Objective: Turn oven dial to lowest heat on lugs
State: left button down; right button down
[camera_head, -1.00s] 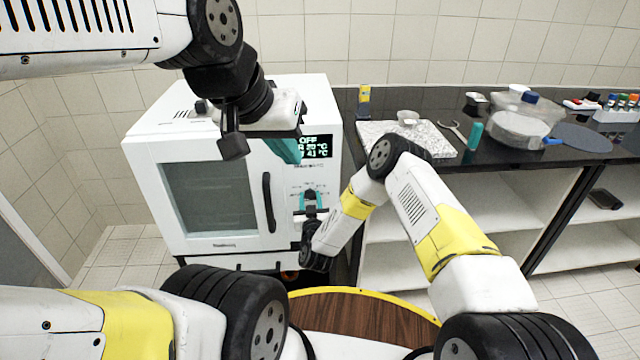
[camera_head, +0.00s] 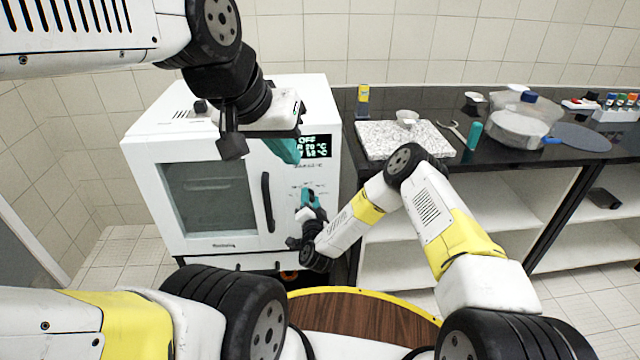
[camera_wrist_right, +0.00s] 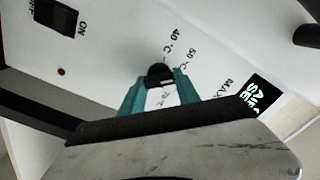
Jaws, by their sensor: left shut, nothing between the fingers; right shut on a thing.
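The white oven (camera_head: 210,130) stands against the back wall, with its door shut. Its black dial (camera_wrist_right: 158,74) sits on the front panel, with "40 °C", "50 °C" and "MAX" marks around it in the right wrist view. My right gripper (camera_head: 308,198) is shut on the dial, its teal fingers on either side of it. The fingers hide part of the dial, and I cannot read its exact setting. My left gripper (camera_head: 286,150) is shut and empty, in front of the oven's upper front, left of the display.
An ON/OFF switch (camera_wrist_right: 55,16) is on the same panel. The black door handle (camera_head: 268,202) is left of the dial. A dark counter (camera_head: 445,112) to the right holds a stone slab (camera_head: 385,142), a wrench and lab ware.

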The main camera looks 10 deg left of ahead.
jog(key=m, duration=0.3)
jog(key=shift+d+f+m, duration=0.1)
jog(key=shift+m, duration=0.3)
jog(key=shift+f+m, duration=0.1)
jog(key=shift+m, duration=1.8)
jog(key=c, duration=0.9)
grip_release()
jog(key=v, duration=0.7)
jog(key=shift+s+d, duration=0.1)
jog(key=shift+s, duration=0.3)
